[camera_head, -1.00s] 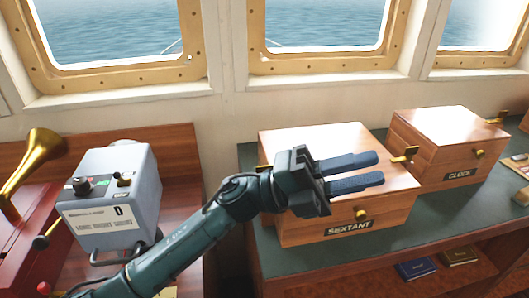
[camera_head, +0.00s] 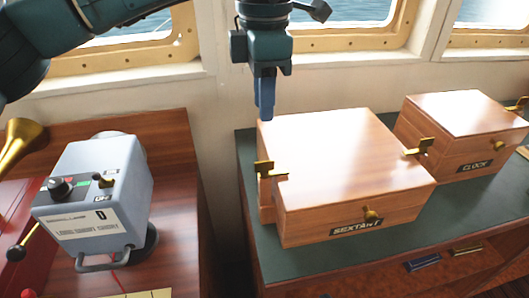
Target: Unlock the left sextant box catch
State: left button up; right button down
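The wooden sextant box (camera_head: 335,160), labelled SEXTANT, stands closed on the green-topped counter. Its left catch (camera_head: 266,170) is a brass lever on the left side, with a flat arm sticking out to the right. A similar brass right catch (camera_head: 419,148) is on the right side, and a small brass knob (camera_head: 371,215) is on the front. My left gripper (camera_head: 266,114) points down near the box's back left corner, apart from the catch. Its blue fingers line up edge-on, so their gap is hidden. My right gripper is out of view.
A wooden clock box (camera_head: 460,125) with brass fittings stands to the right. A grey device (camera_head: 100,190) and a brass horn (camera_head: 18,150) are on the left. A gap separates the left desk from the green counter (camera_head: 262,240). Windows are behind.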

aim_at(272, 167)
pick_arm(q)
notch_tip(272, 167, down, 12)
jog(key=shift+f+p, duration=0.1)
jog(key=shift+p, duration=0.7)
jog(key=shift+c, duration=0.6)
grip_shut()
